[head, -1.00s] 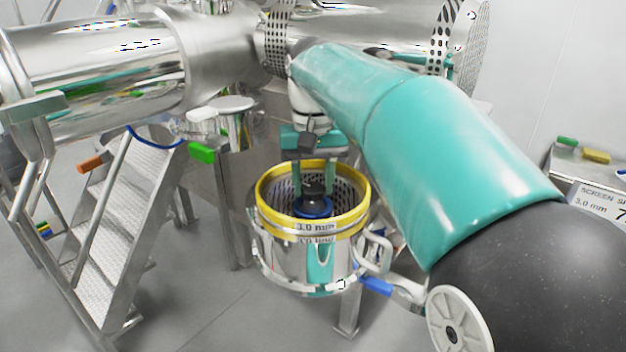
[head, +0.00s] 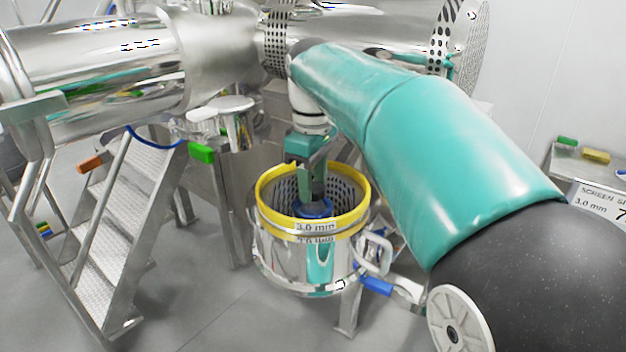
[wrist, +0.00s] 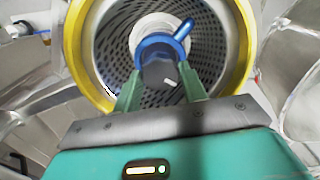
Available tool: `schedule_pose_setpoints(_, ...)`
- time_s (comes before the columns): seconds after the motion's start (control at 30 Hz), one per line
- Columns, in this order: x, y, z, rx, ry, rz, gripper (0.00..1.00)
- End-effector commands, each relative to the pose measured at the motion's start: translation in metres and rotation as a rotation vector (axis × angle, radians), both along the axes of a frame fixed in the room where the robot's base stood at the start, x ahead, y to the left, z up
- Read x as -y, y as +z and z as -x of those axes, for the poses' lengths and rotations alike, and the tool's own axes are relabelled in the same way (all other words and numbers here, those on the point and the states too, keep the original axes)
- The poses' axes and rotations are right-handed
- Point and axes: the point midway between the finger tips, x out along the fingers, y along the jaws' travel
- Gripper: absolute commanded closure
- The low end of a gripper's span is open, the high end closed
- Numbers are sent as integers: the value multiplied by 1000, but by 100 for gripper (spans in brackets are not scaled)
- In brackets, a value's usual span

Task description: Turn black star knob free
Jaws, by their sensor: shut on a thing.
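The black star knob (wrist: 160,74) sits at the centre of a perforated screen basket (wrist: 108,45) inside a yellow ring (head: 262,205). In the wrist view my gripper (wrist: 158,84) is shut on the knob, one green finger on each side. A blue collar (wrist: 160,44) with a short blue arm pointing up and right lies just beyond the knob. In the head view my gripper (head: 312,190) reaches down into the basket, and its fingers largely hide the knob. The blue collar shows below it (head: 313,209).
The basket stands in a steel housing (head: 290,262) labelled 3.0 mm, with a blue-gripped handle (head: 376,286) at its right. Metal steps (head: 120,230) stand at left. A large steel vessel (head: 95,60) lies behind. Open grey floor (head: 200,310) is in front.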

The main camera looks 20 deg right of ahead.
Motion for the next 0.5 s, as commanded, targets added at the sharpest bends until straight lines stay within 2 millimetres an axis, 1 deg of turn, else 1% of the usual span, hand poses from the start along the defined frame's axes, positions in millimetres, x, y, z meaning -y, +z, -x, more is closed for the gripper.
schedule_pose_setpoints(0.5,0,2,0,5,487,0,81)
